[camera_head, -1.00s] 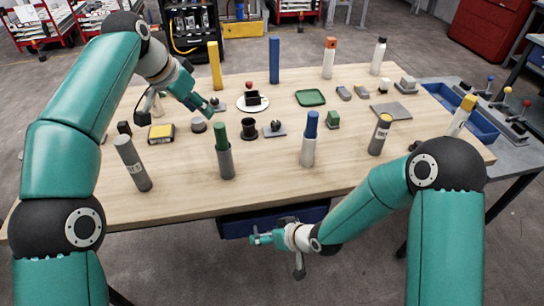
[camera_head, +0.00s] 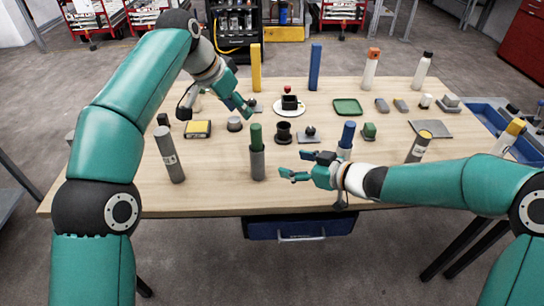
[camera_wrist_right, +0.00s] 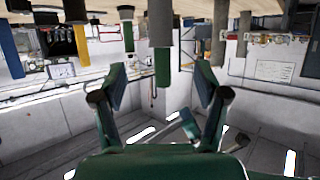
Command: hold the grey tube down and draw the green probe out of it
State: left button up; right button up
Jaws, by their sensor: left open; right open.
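The grey tube (camera_head: 257,166) stands upright near the table's front middle. The green probe (camera_head: 256,137) sticks up out of its top. My right gripper (camera_head: 294,166) is open, just right of the tube and apart from it, pointing toward it. In the right wrist view, which is upside down, the green probe (camera_wrist_right: 162,68) and grey tube (camera_wrist_right: 160,25) appear ahead, between and beyond the open fingers (camera_wrist_right: 157,85). My left gripper (camera_head: 243,106) is open above the table, behind and left of the tube, touching neither tube nor probe.
A black cup (camera_head: 283,133) stands behind and right of the tube. A tube with a blue top (camera_head: 347,135) stands behind my right gripper. Wood between that cylinder and the tube is clear.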

aim_at(263, 156)
jog(key=x, duration=1.5)
jog(key=shift+f, duration=0.1)
jog(key=shift+c, duration=0.3)
